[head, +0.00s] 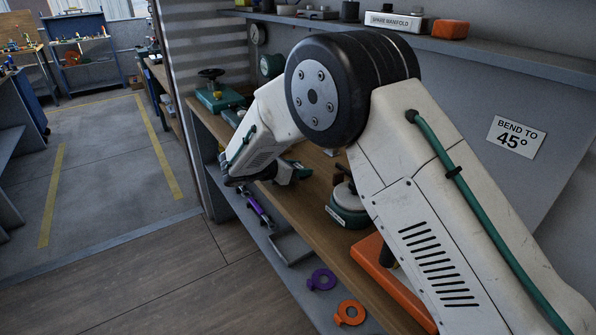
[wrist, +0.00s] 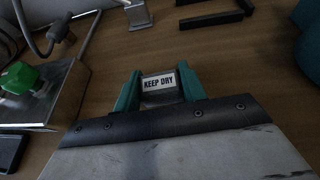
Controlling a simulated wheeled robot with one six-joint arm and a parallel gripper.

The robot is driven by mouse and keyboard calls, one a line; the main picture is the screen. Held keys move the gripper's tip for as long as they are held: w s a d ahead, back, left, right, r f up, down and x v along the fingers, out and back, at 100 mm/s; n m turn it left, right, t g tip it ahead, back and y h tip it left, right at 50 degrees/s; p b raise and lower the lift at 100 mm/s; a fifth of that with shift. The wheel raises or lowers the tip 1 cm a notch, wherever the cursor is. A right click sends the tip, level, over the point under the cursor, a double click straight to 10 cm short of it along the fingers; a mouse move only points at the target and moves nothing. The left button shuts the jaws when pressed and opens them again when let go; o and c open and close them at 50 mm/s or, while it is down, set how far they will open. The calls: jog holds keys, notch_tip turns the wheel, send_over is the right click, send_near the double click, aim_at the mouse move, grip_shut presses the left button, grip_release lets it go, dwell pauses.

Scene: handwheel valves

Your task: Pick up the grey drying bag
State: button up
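The grey drying bag (wrist: 160,97) shows in the wrist view, with a white label reading "KEEP DRY" on it. It sits between the two green fingers of my gripper (wrist: 159,84). The bag fills the space between the fingers, with no clear gap on either side, and my gripper looks shut on it. Its lower part is hidden behind the gripper's dark edge. I cannot tell whether it touches the wooden bench. In the head view, my gripper (head: 292,172) is low over the bench, and I cannot make out the bag there.
The wooden bench (head: 232,142) holds a green-based handwheel valve (head: 216,93) and another valve (head: 347,205). In the wrist view, a metal box with a green knob (wrist: 20,78) is at left and a small metal bracket (wrist: 140,16) is at the top.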

jog(key=c, duration=0.3)
